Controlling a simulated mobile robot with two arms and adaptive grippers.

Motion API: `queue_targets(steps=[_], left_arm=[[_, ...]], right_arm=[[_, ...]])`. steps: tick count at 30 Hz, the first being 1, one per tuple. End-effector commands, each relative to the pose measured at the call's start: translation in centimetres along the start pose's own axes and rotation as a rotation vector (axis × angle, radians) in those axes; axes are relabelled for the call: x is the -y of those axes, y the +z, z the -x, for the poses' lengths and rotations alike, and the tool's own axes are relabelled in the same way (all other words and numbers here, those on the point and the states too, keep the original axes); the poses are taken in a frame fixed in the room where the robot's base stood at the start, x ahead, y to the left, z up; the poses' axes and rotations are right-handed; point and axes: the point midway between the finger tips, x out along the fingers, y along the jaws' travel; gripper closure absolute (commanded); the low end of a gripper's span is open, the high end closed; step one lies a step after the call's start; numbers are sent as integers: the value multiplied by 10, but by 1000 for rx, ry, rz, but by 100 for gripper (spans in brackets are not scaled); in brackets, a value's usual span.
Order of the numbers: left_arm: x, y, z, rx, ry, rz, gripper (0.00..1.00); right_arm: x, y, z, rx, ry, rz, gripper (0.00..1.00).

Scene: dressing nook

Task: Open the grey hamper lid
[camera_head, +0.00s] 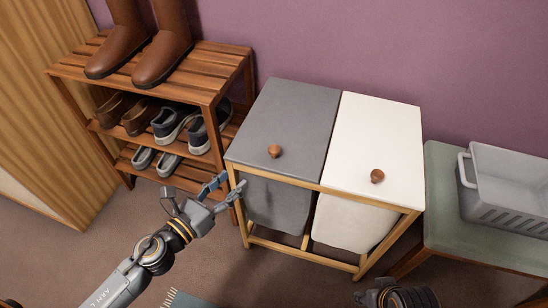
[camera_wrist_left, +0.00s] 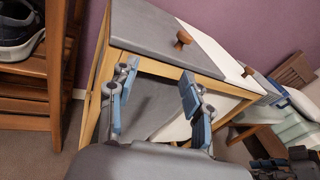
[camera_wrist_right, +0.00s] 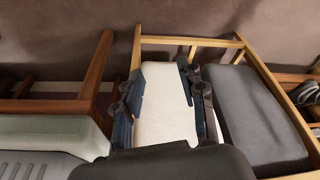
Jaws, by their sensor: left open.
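The hamper has a light wooden frame (camera_head: 300,257) with a grey lid (camera_head: 292,113) and a white lid (camera_head: 378,137) side by side. The grey lid lies flat and closed, with a round wooden knob (camera_head: 275,151) near its front edge. In the left wrist view the grey lid (camera_wrist_left: 150,27) and its knob (camera_wrist_left: 183,38) are ahead. My left gripper (camera_head: 236,181) is open and empty at the hamper's front left corner, left of the knob and apart from it. My right gripper (camera_wrist_right: 162,66) is open, with the white bag (camera_wrist_right: 163,110) seen between its fingers.
A wooden shoe rack (camera_head: 222,85) with boots and shoes stands close on the left. A green-topped bench (camera_head: 445,205) with a grey basket (camera_head: 505,190) stands on the right. The lids hold only their knobs. Purple wall (camera_head: 330,40) rises behind.

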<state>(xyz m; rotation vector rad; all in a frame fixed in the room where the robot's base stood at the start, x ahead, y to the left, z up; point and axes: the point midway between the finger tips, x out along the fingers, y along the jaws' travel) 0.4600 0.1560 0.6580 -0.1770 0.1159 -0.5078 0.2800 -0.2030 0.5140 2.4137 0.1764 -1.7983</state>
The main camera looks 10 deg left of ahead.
Motion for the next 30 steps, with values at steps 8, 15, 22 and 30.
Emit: queue_targets(steps=[8, 15, 22, 30], left_arm=[[30, 24, 1, 59, -80, -204, 50], [32, 28, -20, 62, -80, -204, 50], [35, 31, -56, 61, -79, -203, 50], [39, 32, -106, 61, -78, -201, 50]], right_arm=[[-1, 1, 19, -12, 3, -1, 60], [0, 1, -8, 4, 0, 0, 60], [2, 9, -48, 25, -4, 3, 60], [4, 20, -82, 40, -7, 6, 60]])
